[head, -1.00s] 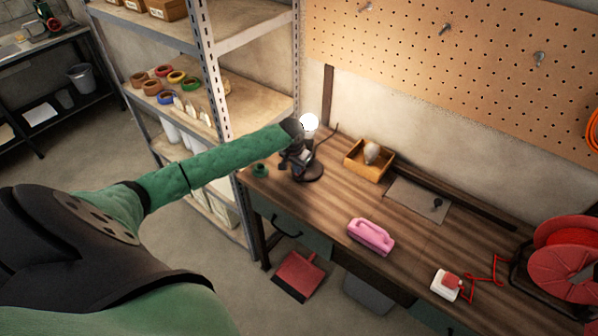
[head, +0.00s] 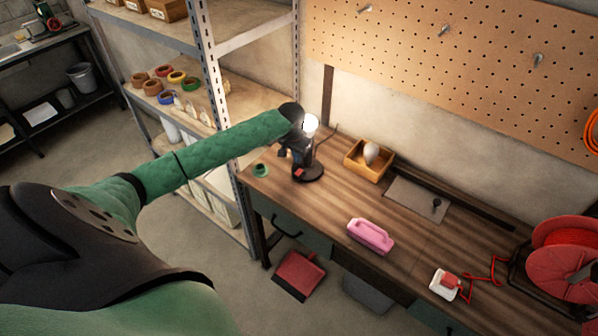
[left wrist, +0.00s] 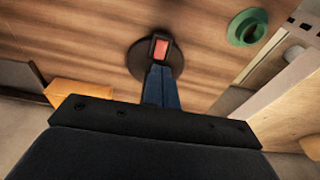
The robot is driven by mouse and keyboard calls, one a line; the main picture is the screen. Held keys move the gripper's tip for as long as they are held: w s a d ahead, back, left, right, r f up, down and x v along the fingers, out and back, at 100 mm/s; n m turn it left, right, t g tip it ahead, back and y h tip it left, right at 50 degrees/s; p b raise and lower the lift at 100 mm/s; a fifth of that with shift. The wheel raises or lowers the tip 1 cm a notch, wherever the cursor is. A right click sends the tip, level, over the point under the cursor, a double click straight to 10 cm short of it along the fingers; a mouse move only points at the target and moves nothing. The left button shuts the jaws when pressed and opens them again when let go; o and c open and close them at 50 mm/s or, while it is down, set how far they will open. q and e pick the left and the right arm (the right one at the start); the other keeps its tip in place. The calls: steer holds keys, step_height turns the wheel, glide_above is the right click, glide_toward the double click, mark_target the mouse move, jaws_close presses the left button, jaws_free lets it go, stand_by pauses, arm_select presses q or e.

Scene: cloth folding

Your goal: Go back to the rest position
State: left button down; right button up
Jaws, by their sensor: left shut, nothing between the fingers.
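My left gripper (head: 299,158) is at the desk lamp at the left end of the workbench, pointing down. Its fingers are together and empty; they also show in the left wrist view (left wrist: 158,75). The lamp has a lit bulb (head: 311,123) and a round black base (head: 313,174). In the left wrist view the base (left wrist: 138,62) lies beyond the fingertips, with a red switch (left wrist: 160,50) on it. The gripper hides part of the lamp; whether they touch cannot be told. My right gripper is not in view.
A green tape roll (head: 261,170) lies left of the lamp, by the metal shelf (head: 221,115). A wooden box (head: 357,160), a pink case (head: 371,235) and a red cable reel (head: 560,270) are on the workbench (head: 325,210). The bench middle is mostly clear.

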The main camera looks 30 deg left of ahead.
arm_select(q)
steer(key=shift+r, duration=0.5)
